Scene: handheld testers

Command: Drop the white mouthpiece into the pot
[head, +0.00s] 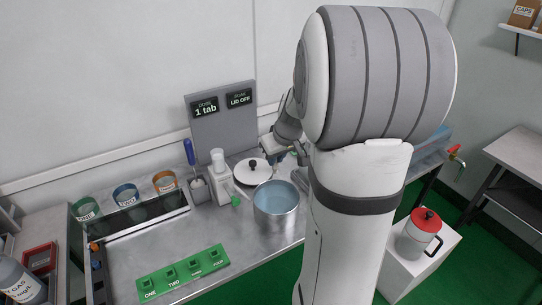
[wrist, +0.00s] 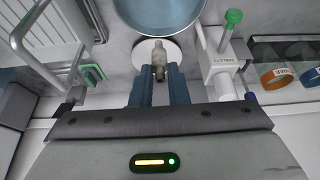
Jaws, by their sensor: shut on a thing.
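My gripper (wrist: 158,76) has two blue fingers shut on a small pale, greyish-white mouthpiece (wrist: 159,55). The mouthpiece points away from the palm, toward the pot side of the wrist view. The metal pot (head: 276,222) stands open on the counter in the head view, with bluish liquid inside. Its near part shows at the top of the wrist view (wrist: 203,38). The white lid (head: 245,178) with a black knob lies behind the pot, and its disc shows behind the mouthpiece in the wrist view.
A white dispenser (head: 221,180) with a green tip stands left of the pot. A blue-handled brush (head: 189,152) is beside it. A green numbered rack (head: 183,276) lies at the front left. A sign board (head: 226,128) stands behind. Bare counter (head: 225,235) lies left of the pot.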

